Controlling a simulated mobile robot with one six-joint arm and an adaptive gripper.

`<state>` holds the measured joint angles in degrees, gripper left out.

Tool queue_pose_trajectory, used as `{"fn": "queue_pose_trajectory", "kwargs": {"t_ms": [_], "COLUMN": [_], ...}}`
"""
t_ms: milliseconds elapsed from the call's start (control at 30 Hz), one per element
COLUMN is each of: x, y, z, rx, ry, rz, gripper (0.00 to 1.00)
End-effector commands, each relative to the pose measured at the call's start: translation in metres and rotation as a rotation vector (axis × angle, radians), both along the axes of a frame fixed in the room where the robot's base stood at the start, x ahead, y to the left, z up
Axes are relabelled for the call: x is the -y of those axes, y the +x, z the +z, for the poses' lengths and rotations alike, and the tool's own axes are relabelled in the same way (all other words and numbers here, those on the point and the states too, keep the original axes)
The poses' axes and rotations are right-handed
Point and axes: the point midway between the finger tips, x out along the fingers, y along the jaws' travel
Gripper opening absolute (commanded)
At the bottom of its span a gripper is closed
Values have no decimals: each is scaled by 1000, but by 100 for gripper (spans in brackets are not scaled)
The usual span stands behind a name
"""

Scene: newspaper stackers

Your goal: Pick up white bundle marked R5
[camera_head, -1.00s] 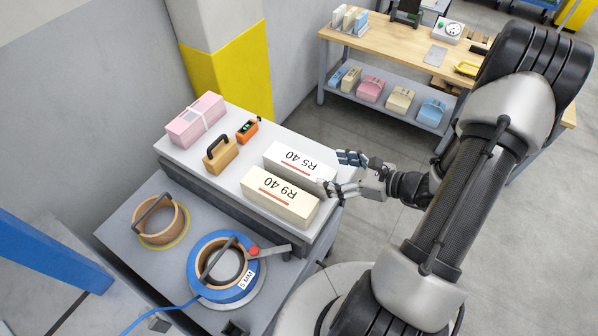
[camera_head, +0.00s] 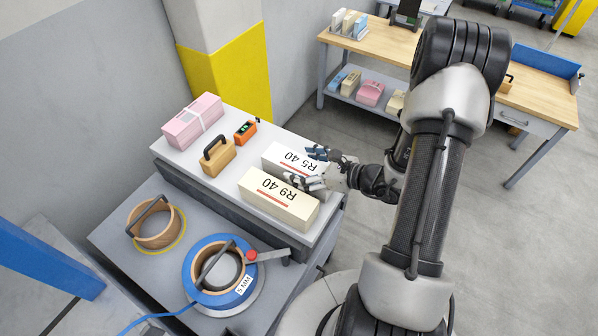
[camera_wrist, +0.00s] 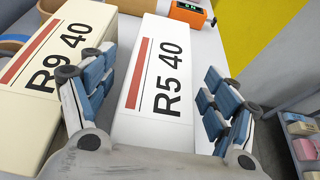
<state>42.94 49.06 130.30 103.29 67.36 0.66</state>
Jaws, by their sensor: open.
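The white bundle marked R5 40 (camera_head: 288,155) lies on the grey upper shelf. It also shows in the wrist view (camera_wrist: 166,75), between the two fingers. My gripper (camera_head: 312,168) is open at the bundle's right end, with one finger on each side of it. In the wrist view my gripper (camera_wrist: 155,105) has its blue-padded fingers apart, and the left finger reaches between the R5 bundle and the cream bundle marked R9 40 (camera_wrist: 50,60). The R9 bundle (camera_head: 278,200) lies close beside it. I cannot tell whether the fingers touch either bundle.
A pink bundle (camera_head: 194,121), a wooden block with a black handle (camera_head: 217,160) and an orange device (camera_head: 246,131) share the shelf (camera_head: 190,165). Strap reels (camera_head: 223,292) sit on the lower deck. A workbench (camera_head: 380,48) stands behind.

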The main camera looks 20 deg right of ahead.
Motion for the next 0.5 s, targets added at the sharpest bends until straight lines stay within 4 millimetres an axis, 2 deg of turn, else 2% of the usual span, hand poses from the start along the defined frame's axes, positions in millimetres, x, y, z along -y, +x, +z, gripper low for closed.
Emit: {"fn": "queue_pose_trajectory", "kwargs": {"t_ms": [67,500], "x": [0,0], "y": [0,0], "z": [0,0], "rx": [0,0], "ry": [0,0], "rz": [0,0], "gripper": [78,49]}}
